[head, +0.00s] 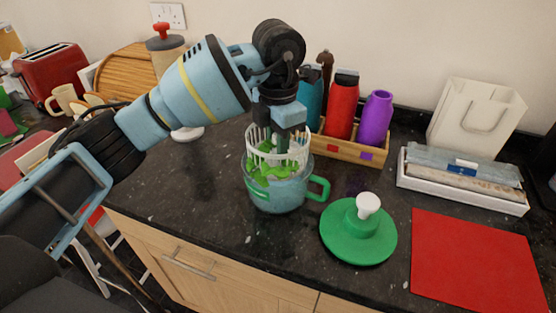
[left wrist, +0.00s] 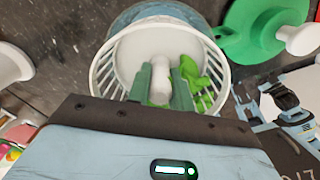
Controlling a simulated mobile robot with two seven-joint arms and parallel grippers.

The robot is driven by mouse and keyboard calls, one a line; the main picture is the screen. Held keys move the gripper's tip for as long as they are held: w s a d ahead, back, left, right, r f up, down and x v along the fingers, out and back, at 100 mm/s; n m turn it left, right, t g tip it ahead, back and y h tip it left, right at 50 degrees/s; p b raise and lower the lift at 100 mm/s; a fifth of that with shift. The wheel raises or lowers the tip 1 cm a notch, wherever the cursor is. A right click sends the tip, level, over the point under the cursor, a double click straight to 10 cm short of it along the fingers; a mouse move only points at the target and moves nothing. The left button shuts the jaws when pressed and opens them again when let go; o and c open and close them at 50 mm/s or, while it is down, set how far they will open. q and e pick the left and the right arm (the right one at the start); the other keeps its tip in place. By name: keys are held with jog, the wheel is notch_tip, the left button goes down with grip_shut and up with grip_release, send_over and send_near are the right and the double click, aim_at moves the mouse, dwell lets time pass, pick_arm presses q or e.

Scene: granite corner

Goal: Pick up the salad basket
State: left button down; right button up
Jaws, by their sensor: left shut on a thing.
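The salad basket (head: 252,139) is a white slatted basket with green leaves (head: 268,172) in it. It shows in the head view over a clear bluish bowl (head: 277,198) with green handles, its upper part above the bowl's rim. In the left wrist view the basket (left wrist: 103,73) fills the middle, with its white centre post (left wrist: 160,76) between the green fingers. My left gripper (head: 281,143) reaches down into the basket and is shut on its centre post. Its fingertips are partly hidden by the slats.
A green lid (head: 345,243) with a white knob lies right of the bowl. A wooden box (head: 352,148) with bottles stands behind. A red mat (head: 475,262) lies at the right. The worktop's front edge (head: 200,238) is close to the bowl.

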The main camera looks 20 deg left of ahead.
pick_arm(q)
notch_tip(320, 180, up, 10)
jog(key=shift+f+p, duration=0.2)
jog(key=shift+p, duration=0.2)
